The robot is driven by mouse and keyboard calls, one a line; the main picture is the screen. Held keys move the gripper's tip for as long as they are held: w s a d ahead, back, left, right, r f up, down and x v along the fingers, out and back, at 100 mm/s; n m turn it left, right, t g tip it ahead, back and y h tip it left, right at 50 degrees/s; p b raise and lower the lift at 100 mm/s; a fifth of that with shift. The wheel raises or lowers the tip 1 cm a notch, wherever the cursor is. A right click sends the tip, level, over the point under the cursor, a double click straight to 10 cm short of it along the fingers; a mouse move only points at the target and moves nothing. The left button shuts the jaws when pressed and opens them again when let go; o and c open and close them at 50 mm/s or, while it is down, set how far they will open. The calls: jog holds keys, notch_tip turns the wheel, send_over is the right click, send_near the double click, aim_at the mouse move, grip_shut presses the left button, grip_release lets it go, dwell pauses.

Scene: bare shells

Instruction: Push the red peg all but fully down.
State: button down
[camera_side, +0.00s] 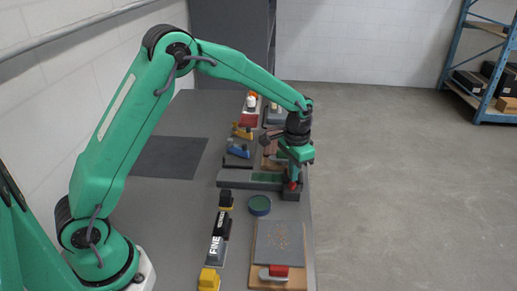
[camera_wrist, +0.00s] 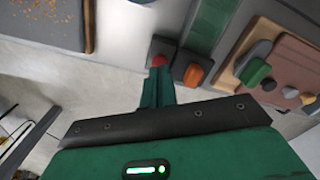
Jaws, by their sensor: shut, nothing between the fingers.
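The red peg shows as a small red tip (camera_wrist: 158,61) in the wrist view, in a dark grey block (camera_wrist: 164,47). In the side view a bit of red (camera_side: 293,185) shows right under my gripper, above a dark block (camera_side: 291,195) at the table's right edge. My gripper (camera_wrist: 157,72) is shut and empty, pointing down with its fingertips at or just over the red tip. I cannot tell whether they touch. How far the peg stands out is hidden by the fingers in the side view.
An orange-topped dark block (camera_wrist: 193,75) is close beside the peg's block. A long grey holder with a green strip (camera_side: 267,178) lies to the left. A round green-topped tin (camera_side: 259,205) and a grey board (camera_side: 279,245) lie nearer the camera.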

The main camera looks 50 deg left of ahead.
jog(key=shift+f, duration=1.35)
dwell(0.5)
jog(key=shift+r, duration=0.15)
jog(key=shift+r, duration=3.4)
jog(key=shift+r, duration=0.15)
